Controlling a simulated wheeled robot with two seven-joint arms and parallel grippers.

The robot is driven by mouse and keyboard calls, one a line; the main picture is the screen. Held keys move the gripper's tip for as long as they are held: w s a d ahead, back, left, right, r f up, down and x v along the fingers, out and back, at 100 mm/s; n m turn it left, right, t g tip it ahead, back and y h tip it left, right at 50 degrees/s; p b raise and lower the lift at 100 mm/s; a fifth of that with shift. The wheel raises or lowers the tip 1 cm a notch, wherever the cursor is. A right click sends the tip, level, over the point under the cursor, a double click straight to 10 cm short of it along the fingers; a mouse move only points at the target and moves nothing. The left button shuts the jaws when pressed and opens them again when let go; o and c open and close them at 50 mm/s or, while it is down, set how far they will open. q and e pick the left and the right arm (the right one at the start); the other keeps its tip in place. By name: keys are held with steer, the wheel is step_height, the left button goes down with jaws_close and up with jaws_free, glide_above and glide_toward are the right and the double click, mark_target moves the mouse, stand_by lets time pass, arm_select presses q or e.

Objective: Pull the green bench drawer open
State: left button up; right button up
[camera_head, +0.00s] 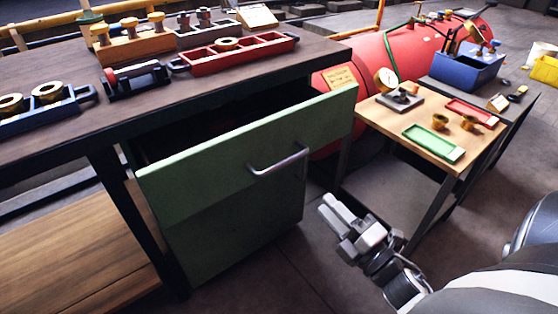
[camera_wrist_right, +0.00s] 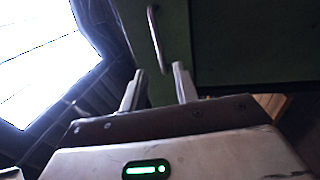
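The green bench drawer (camera_head: 215,182) stands pulled out from under the dark bench top, with a dark gap showing behind its front. Its grey bar handle (camera_head: 279,161) is on the front face. My right gripper (camera_head: 329,206) is in front of the drawer, below and to the right of the handle, and apart from it. In the right wrist view the two fingers (camera_wrist_right: 158,88) are spread with nothing between them, and the handle (camera_wrist_right: 157,40) shows beyond them against the green front. My left gripper is not in view.
The bench top (camera_head: 200,95) holds a red tray (camera_head: 238,53), a blue tray (camera_head: 40,117) and brass parts. A small wooden table (camera_head: 455,160) with trays stands to the right, before a red boiler (camera_head: 400,50). Floor in front of the drawer is clear.

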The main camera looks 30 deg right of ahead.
mark_target(288, 159)
steer(key=x, duration=1.5)
steer(key=shift+p, duration=0.35)
jaws_close()
steer(key=shift+s, duration=0.15)
